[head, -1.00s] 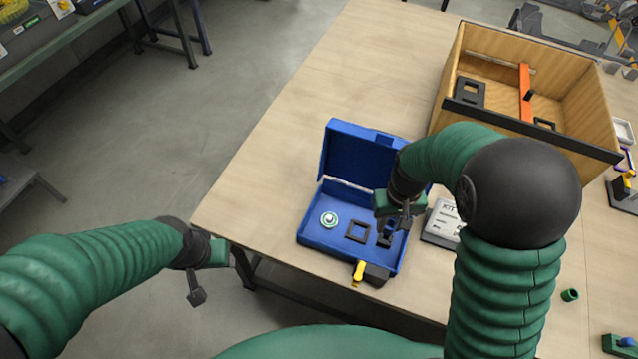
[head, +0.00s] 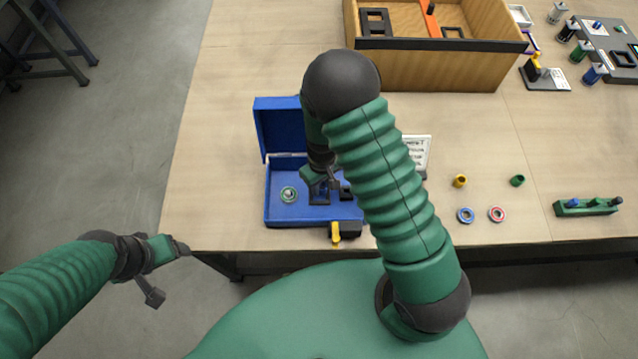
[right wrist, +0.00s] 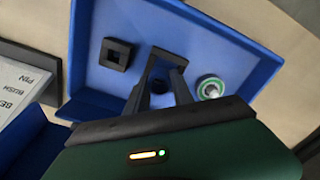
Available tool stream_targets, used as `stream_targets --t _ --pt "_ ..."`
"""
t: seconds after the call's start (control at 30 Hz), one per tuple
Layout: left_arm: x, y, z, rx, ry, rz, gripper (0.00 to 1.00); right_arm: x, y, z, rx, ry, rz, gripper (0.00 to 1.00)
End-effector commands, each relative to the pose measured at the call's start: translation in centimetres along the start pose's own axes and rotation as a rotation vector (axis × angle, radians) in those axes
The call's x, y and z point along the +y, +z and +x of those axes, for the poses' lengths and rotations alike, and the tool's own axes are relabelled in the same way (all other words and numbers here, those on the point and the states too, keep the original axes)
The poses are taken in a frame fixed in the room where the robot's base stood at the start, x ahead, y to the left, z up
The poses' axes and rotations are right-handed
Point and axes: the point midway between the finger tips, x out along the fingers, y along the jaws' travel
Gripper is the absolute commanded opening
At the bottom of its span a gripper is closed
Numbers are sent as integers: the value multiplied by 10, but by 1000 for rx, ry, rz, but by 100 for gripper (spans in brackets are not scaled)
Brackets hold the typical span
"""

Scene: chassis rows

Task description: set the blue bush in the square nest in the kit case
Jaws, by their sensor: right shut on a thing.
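The blue kit case (head: 285,212) lies open on the table, lid raised at the back. It also shows in the right wrist view (right wrist: 225,45). A black square frame, the square nest (head: 319,198), stands in the middle of its floor. In the right wrist view the nest (right wrist: 166,54) is partly hidden behind my fingers. My right gripper (head: 321,184) is down in the case at this nest, its fingers (right wrist: 160,98) shut on the blue bush; the bush is mostly hidden, so its seating is unclear. My left gripper (head: 180,249) hangs off the table's left edge, jaws unclear.
A round green-ringed piece (head: 289,194) sits left of the nest, and a smaller black square block (right wrist: 115,53) on its other side. A yellow latch (head: 335,234) is at the case front. A wooden bin (head: 440,70) stands behind. Loose rings (head: 466,215) lie right.

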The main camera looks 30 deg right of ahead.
Motion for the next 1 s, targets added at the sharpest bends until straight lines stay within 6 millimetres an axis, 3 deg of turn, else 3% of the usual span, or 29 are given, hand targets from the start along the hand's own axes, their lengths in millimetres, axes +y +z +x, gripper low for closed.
stream_targets --t 0.07,1.0 --pt "0 2 7 0 0 0 71 -3 0 7 0 1 -3 0" --pt "0 1 6 1 0 0 71 4 1 6 1 2 -1 0"
